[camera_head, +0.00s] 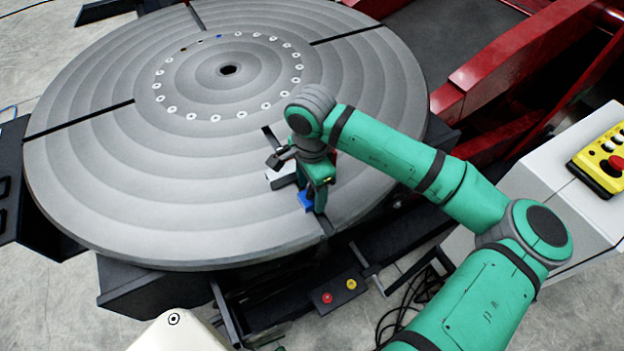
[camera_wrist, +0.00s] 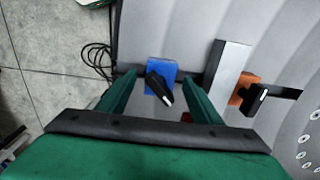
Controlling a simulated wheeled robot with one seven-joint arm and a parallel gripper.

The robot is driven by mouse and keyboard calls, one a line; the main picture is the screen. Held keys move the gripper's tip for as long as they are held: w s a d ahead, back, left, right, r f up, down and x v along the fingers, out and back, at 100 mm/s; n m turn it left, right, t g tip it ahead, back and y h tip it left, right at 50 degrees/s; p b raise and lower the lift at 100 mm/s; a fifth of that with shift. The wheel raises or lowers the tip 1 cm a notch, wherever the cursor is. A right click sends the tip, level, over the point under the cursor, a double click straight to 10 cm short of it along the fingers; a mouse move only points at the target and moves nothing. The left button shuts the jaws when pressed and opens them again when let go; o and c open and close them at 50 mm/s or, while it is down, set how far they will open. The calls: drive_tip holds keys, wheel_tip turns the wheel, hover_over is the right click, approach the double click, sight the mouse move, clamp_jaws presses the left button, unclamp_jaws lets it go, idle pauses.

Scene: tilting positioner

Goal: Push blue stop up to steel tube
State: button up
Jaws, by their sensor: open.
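The blue stop (camera_wrist: 158,72) sits on the slot of the round grey table, near the table's rim, with a black lever on it. The head view shows it as a small blue patch (camera_head: 306,200) beside my gripper (camera_head: 317,196). In the wrist view my gripper (camera_wrist: 160,82) is open, with one finger on each side of the stop; contact is unclear. The steel tube (camera_wrist: 231,66) lies across the slot to the right of the stop, with a gap between them. Its end shows in the head view (camera_head: 280,180), partly hidden by my gripper.
An orange stop (camera_wrist: 250,92) with a black lever is against or close to the tube's far side. The ribbed round table (camera_head: 130,190) is otherwise clear, with slots and a ring of bolts. Red machine frame and a white cabinet (camera_head: 570,215) stand at the right.

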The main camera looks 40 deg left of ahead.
drive_tip(key=shift+f, duration=0.9)
clamp_jaws()
drive_tip(key=shift+w+a, duration=0.3)
drive_tip(key=shift+a, duration=0.4)
drive_tip(key=shift+w+a, duration=0.3)
drive_tip(key=shift+a, duration=0.45)
drive_tip(key=shift+w+a, duration=0.3)
drive_tip(key=shift+a, duration=0.4)
idle(1.3)
drive_tip(key=shift+s+d, duration=0.15)
drive_tip(key=shift+d, duration=0.2)
idle(2.9)
